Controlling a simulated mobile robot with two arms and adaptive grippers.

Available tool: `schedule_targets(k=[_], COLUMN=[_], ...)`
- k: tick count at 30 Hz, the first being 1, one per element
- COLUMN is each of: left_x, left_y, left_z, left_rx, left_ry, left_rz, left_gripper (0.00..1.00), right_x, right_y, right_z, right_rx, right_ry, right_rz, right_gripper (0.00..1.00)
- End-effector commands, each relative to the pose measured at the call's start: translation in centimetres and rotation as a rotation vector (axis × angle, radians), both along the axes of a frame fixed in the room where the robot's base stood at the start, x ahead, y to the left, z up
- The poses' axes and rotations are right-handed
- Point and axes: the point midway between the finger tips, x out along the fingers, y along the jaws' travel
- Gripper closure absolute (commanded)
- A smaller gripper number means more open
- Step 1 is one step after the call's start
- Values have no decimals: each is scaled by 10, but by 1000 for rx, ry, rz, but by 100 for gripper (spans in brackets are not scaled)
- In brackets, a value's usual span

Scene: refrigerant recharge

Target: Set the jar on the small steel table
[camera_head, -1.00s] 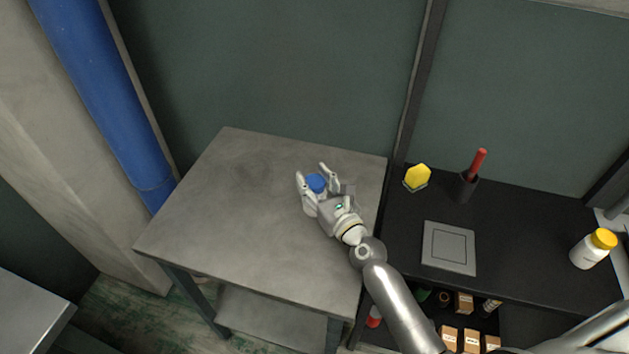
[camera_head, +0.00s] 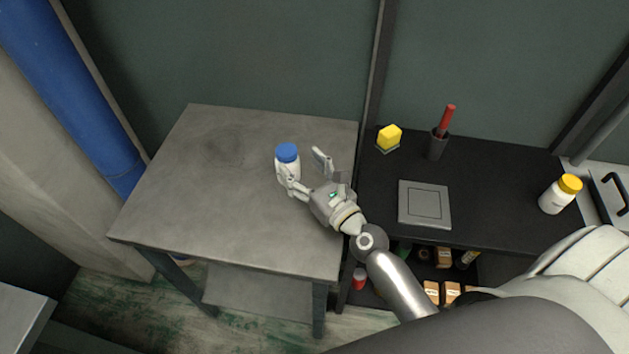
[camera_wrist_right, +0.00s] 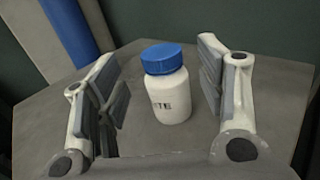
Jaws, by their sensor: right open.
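The jar (camera_head: 287,158) is white with a blue lid and stands upright on the small steel table (camera_head: 190,190). In the right wrist view the jar (camera_wrist_right: 169,88) shows part of a dark printed label and stands between the two spread fingers, touching neither. My right gripper (camera_head: 301,168) is open and empty, just in front of and to the right of the jar. In the head view one finger hides part of the jar's lower side. My left gripper is not in view.
A black bench (camera_head: 478,190) adjoins the steel table on the right. It bears a grey scale-like plate (camera_head: 424,204), a yellow block (camera_head: 389,137), a dark cup with a red-handled tool (camera_head: 438,145) and a yellow-lidded white jar (camera_head: 560,194). The steel table's left half is clear.

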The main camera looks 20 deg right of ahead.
Motion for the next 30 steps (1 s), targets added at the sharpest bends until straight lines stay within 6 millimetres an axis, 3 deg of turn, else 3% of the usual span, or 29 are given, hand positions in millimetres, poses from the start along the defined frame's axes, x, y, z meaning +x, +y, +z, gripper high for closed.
schedule_targets(k=[3, 10, 30], left_x=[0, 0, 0], left_y=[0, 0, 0], left_z=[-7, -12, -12], left_rx=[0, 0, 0], left_ry=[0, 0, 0], left_rz=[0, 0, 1], left_gripper=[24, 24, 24], right_x=[-22, -45, -49], right_y=[-4, -9, -9], right_z=[-3, -1, 0], right_rx=[-2, -1, 0], right_ry=[2, 0, 0], right_rz=[1, 1, 0], right_gripper=[36, 36, 36])
